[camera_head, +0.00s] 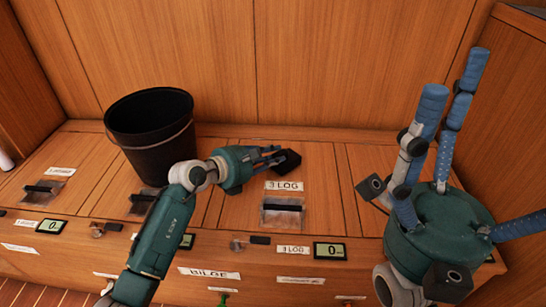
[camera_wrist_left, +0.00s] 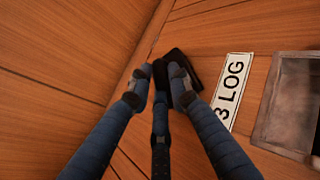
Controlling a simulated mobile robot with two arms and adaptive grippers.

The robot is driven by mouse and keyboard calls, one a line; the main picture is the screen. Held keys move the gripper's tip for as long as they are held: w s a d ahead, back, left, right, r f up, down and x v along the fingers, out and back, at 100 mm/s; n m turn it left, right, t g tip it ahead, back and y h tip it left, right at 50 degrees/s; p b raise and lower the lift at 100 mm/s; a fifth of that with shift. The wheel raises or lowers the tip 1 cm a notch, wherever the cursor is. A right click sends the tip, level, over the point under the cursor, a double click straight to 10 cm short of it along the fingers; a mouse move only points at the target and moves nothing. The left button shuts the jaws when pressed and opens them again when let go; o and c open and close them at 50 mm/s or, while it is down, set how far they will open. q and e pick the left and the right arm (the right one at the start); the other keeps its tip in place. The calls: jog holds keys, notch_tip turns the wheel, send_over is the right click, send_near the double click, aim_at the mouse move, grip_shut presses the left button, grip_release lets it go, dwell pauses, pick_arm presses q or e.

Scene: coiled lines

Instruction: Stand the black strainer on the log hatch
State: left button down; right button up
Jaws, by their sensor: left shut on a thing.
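The black strainer (camera_head: 289,161) is a small dark block at the tips of my left gripper (camera_head: 272,158), which is shut on it. In the left wrist view the strainer (camera_wrist_left: 192,66) shows between and beyond the blue fingertips (camera_wrist_left: 160,82), partly hidden by them. It is over the back part of the log hatch (camera_head: 318,187), behind the "3 LOG" label (camera_head: 284,186). I cannot tell whether it touches the wood. My right gripper (camera_head: 488,150) is at the right with its blue fingers spread, empty.
A black bucket (camera_head: 150,135) stands on the bench left of my left gripper. Recessed handles (camera_head: 282,212) sit in the hatches. Small displays (camera_head: 330,251) and labels line the front face. A wood-panelled wall (camera_head: 350,60) closes the back.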

pick_arm(q)
jog(key=c, duration=1.6)
grip_release()
jog(key=shift+f, duration=0.1)
